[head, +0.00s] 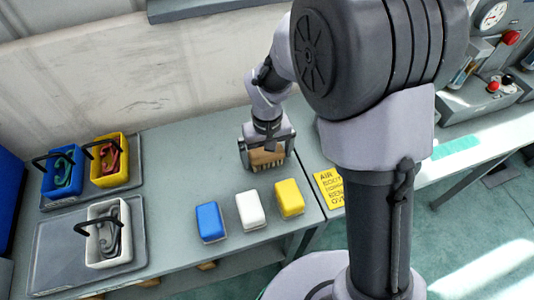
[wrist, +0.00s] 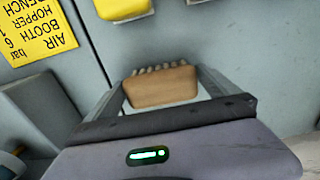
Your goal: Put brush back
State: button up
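The brush (head: 267,157) has a tan wooden block with bristles along one edge. In the head view it is between the fingers of my gripper (head: 267,150), over the grey bench near its back edge. In the wrist view the brush (wrist: 162,87) fills the space between the fingers of my gripper (wrist: 160,85), with its bristles pointing away from the wrist. The fingers appear closed against its two ends. I cannot tell whether the bristles touch the bench.
Blue (head: 211,222), white (head: 250,210) and yellow (head: 289,198) blocks stand in front of my gripper. Blue (head: 61,187), yellow (head: 122,165) and white (head: 96,258) bins with black handles stand on trays at left. A yellow sign (head: 328,188) lies at right. Bench between bins and blocks is clear.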

notch_tip(320, 180, up, 12)
jog(key=f+p, duration=0.1)
jog(key=p, duration=0.4)
notch_tip(320, 180, up, 10)
jog(key=f+m+t+y, duration=0.1)
jog(key=m+t, duration=0.1)
jog(key=m, duration=0.1)
send_over(267, 153)
jog(key=s+d, duration=0.4)
jog(key=s+d+r+m+t, duration=0.2)
jog(key=s+r, duration=0.1)
jog(key=s, duration=0.3)
jog(key=s+d+r+m+t+y, duration=0.1)
jog(key=s+d+r+m, duration=0.1)
jog(key=s, duration=0.5)
jog(key=shift+d+r+m+t, duration=0.2)
jog(key=shift+r+m+t, duration=0.15)
jog(key=shift+r, duration=0.45)
jog(key=shift+s+d, duration=0.1)
